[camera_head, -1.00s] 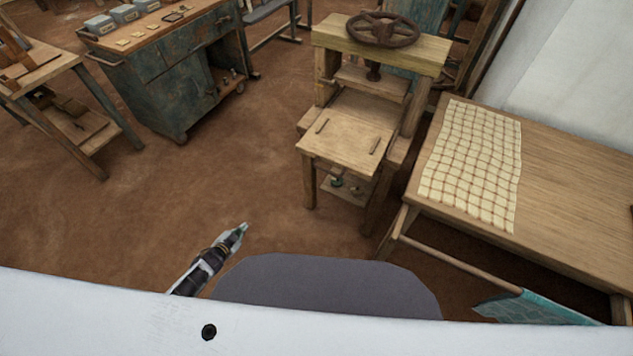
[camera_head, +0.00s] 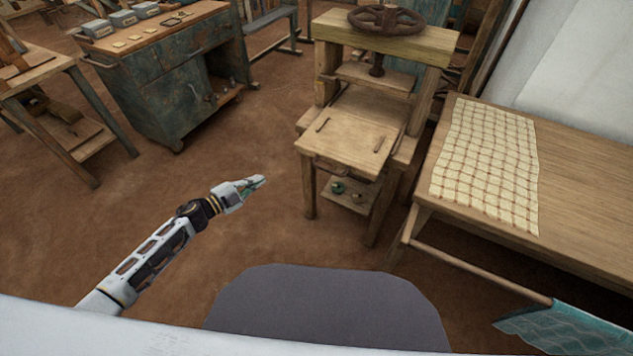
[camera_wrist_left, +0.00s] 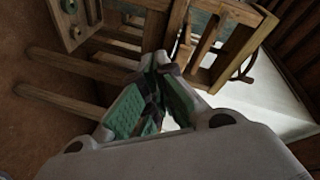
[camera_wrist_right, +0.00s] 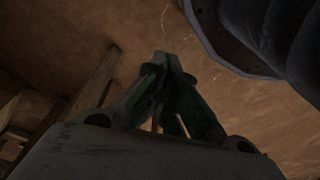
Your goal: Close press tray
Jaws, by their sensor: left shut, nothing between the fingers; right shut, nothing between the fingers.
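The wooden press (camera_head: 385,45) with a rusty handwheel stands ahead, right of centre in the head view. Its flat wooden tray (camera_head: 347,142) juts out toward me from under the press frame, with two slim bars on top. My left gripper (camera_head: 262,181) is shut and empty, apart from the press, to the left of its front legs and over the floor. In the left wrist view its fingers (camera_wrist_left: 157,60) are closed, with press woodwork beyond. My right gripper (camera_wrist_right: 160,62) shows only in the right wrist view, shut and empty above the brown floor.
A low table with checked cloth (camera_head: 490,165) stands close right of the press. A blue-green cabinet (camera_head: 185,80) and a wooden stand (camera_head: 60,105) are at the left. The press's lower shelf (camera_head: 345,193) holds small green items. The floor left of the press is clear.

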